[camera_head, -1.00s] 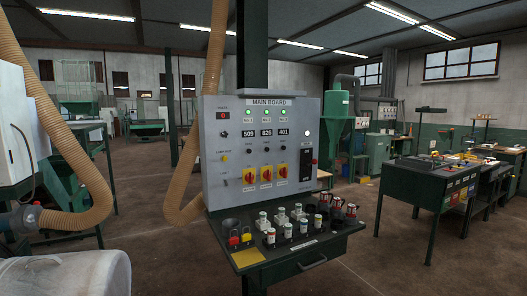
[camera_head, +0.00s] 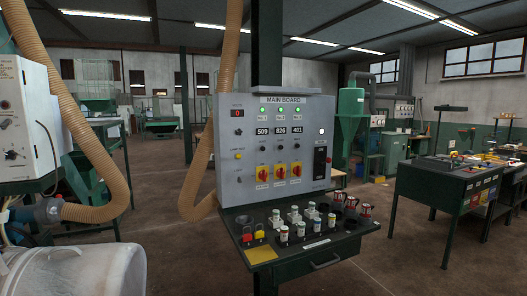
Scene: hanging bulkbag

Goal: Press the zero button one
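The grey main board (camera_head: 228,175) stands upright at the middle of the head view. It has three number displays in a row: 509 (camera_head: 262,131), 826 (camera_head: 279,130) and 401 (camera_head: 296,129), with a green lamp above each. A small dark round control (camera_head: 263,148) sits below the left display. The labels are too small to read, so I cannot tell which control is the zero button one. Red-and-yellow rotary switches sit lower, the left one (camera_head: 263,174) under the 509 display. Neither of my grippers is in view.
A green desk (camera_head: 322,264) under the board holds padlocks and several small bottles. A ribbed tan hose (camera_head: 202,165) hangs left of the board. A white machine (camera_head: 20,125) and a white container (camera_head: 85,270) are at the left. Floor (camera_head: 385,255) is free at the right.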

